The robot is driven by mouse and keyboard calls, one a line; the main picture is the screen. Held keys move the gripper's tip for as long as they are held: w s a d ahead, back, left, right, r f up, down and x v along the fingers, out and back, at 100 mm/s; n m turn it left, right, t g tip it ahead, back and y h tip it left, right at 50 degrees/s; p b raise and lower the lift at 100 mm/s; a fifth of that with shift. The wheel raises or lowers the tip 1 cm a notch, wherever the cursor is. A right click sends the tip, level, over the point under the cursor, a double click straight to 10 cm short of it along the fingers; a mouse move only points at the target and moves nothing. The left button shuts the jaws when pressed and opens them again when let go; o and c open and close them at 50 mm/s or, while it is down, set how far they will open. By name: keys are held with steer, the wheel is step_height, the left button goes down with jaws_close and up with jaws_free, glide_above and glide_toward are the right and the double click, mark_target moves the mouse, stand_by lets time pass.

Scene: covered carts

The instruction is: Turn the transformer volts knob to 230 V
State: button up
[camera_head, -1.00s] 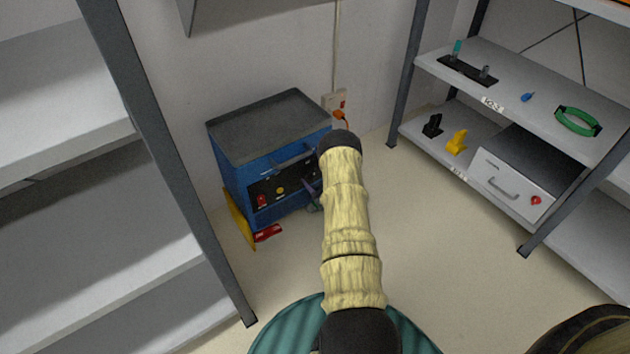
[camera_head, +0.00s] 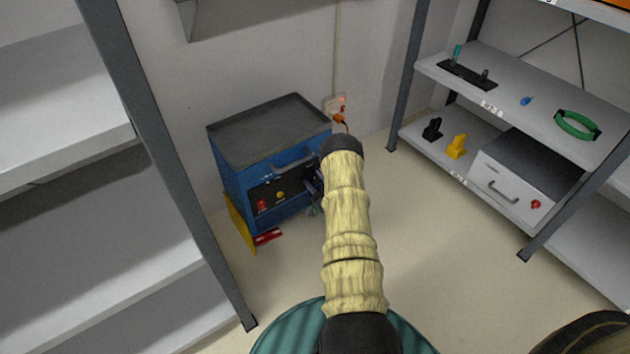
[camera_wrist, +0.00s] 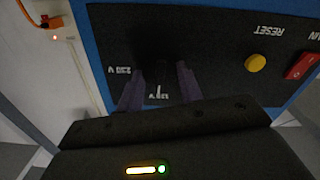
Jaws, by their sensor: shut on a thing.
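The blue transformer box (camera_head: 235,185) stands on the floor by the back wall, with a dark front panel (camera_wrist: 215,45) that appears upside down in the wrist view. The dark volts knob (camera_wrist: 158,72) is hard to make out against the panel. A "230 V" label (camera_wrist: 118,71) lies left of it, and a second volts label with a white line (camera_wrist: 158,93) lies just below it. My gripper (camera_wrist: 160,68) is shut on the knob, one purple finger on each side. In the head view my arm partly hides my gripper (camera_head: 315,187). I cannot tell exactly where the knob points.
The yellow reset button (camera_wrist: 255,63) and a red switch (camera_wrist: 302,66) sit right of the knob in the wrist view. A wall socket with an orange plug (camera_head: 339,118) is behind the box. Shelving stands at left (camera_head: 170,180) and right (camera_head: 520,90). A red object (camera_head: 268,237) lies on the floor.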

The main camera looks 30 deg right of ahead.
steer(key=m+p, duration=0.2)
steer(key=m, duration=0.2)
steer(key=shift+p, duration=0.3)
steer(key=m+p, duration=0.1)
steer(key=m, duration=0.3)
steer(key=shift+s+m, duration=0.1)
steer(key=shift+m, duration=0.3)
steer(key=m+p, duration=0.1)
steer(key=m, duration=0.3)
steer(key=shift+f+m, duration=0.15)
steer(key=shift+m, duration=0.15)
steer(key=m, duration=0.4)
steer(key=shift+a, duration=0.1)
steer(key=o, duration=0.9)
steer(key=shift+o, duration=0.4)
